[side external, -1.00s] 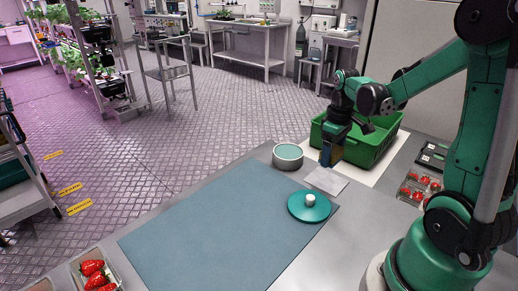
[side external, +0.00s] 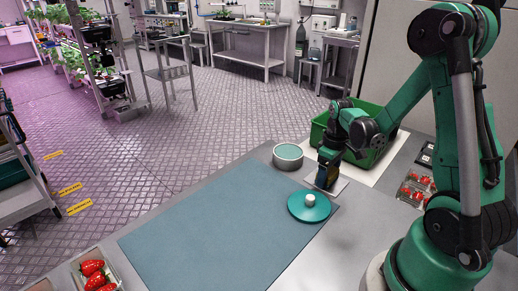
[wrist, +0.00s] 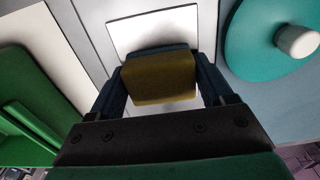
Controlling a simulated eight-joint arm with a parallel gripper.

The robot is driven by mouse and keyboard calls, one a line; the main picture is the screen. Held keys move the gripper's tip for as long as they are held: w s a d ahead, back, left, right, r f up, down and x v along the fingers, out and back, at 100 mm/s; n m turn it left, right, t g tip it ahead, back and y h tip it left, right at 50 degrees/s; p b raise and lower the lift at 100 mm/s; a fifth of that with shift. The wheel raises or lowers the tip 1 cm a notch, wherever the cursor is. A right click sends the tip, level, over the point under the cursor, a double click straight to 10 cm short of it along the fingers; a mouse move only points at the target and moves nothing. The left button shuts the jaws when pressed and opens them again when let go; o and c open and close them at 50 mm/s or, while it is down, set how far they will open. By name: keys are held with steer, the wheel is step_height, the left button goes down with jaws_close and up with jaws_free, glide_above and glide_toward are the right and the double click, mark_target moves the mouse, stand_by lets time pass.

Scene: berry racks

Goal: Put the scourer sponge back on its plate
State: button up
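The scourer sponge (wrist: 160,80), yellow with a blue-green layer, is between the two fingers of my gripper (wrist: 163,88) in the wrist view. The fingers are shut on its sides. The plate (wrist: 150,32), a flat pale square, lies beyond and under the sponge, which covers part of it. In the side external view, my gripper (side external: 324,182) points down over the plate (side external: 341,184), low above the bench, and mostly hides the sponge. I cannot tell whether the sponge touches the plate.
A teal round lid (side external: 309,211) with a white knob lies close in front, on the edge of the blue mat (side external: 220,225). A round pot (side external: 288,158) stands left of my gripper. A green crate (side external: 372,155) stands behind. Strawberry punnets (side external: 412,190) are at right.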

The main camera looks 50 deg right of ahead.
steer(key=shift+o, duration=1.4)
step_height(320, 180, up, 12)
steer(key=w+a+r+t, duration=0.1)
steer(key=a+t, duration=0.6)
steer(key=a, duration=1)
steer(key=shift+w+r, duration=0.15)
steer(key=shift+a, duration=0.1)
